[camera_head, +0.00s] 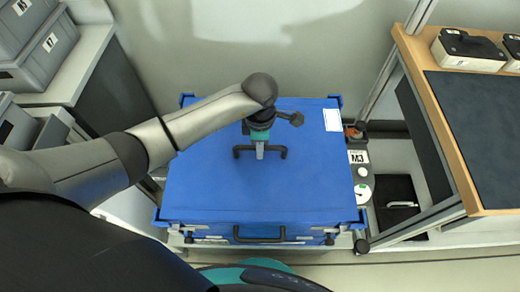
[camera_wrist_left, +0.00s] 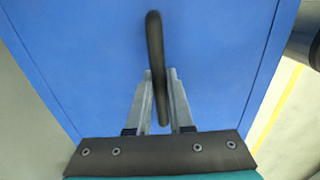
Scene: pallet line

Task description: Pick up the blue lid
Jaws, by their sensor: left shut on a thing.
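The blue lid (camera_head: 220,185) lies flat on top of a blue crate in the head view, with a white label near its far right corner. A dark handle (camera_head: 243,152) stands up from the middle of the lid. My left gripper (camera_head: 260,152) reaches down onto this handle and is shut on it. In the left wrist view, the handle (camera_wrist_left: 155,45) passes between the two fingers of the gripper (camera_wrist_left: 160,85), with the blue lid (camera_wrist_left: 80,50) behind. My right gripper is not in view.
A black front handle (camera_head: 260,234) is on the crate's near side. To the right stand a unit marked M3 (camera_head: 358,157) and a wooden-edged table (camera_head: 440,120) with a dark mat. Grey bins (camera_head: 40,50) sit on a shelf at the left. A wall is close behind.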

